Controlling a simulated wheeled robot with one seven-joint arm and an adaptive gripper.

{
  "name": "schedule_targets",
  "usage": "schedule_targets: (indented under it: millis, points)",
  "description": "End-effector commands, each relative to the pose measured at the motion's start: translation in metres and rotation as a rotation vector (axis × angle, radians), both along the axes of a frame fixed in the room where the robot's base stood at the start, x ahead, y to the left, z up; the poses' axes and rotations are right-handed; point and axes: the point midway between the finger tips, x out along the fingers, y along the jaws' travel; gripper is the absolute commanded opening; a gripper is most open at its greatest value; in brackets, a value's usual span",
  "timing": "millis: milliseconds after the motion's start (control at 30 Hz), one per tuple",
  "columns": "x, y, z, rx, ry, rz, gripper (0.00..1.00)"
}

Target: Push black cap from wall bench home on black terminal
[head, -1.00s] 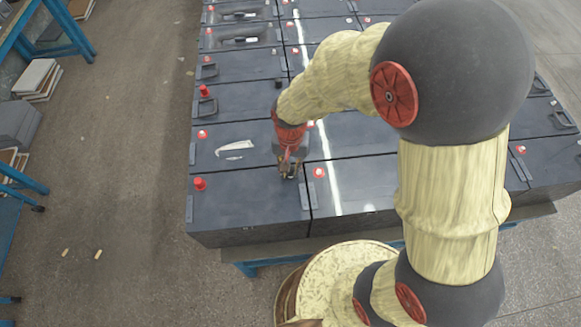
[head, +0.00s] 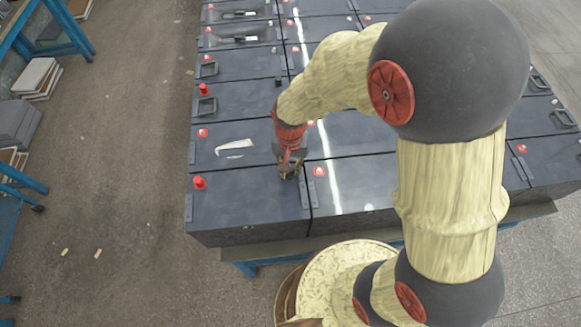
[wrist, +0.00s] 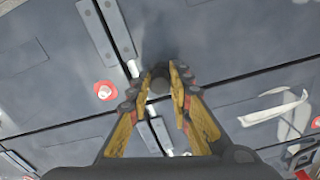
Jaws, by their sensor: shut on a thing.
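The black cap (wrist: 158,85) shows in the wrist view as a small dark round thing between my fingertips. My gripper (head: 288,174) is shut on it, pointing down at the right end of the front-left battery (head: 250,205), close to its top. In the wrist view my gripper (wrist: 158,76) has its yellow fingers on both sides of the cap. The black terminal cannot be made out; the cap and fingers hide the spot below. Whether the cap touches it I cannot tell.
A red cap (head: 200,183) stands at the left end of the same battery. Blue-legged benches (head: 70,45) stand at the left across open floor.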

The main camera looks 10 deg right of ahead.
Motion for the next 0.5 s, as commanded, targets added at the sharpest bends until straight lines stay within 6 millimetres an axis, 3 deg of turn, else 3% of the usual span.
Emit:
schedule_targets:
  millis: [500]
  points:
    - [-0.0001, -0.0001, -0.0063, 0.000, 0.000, 0.000, 0.10]
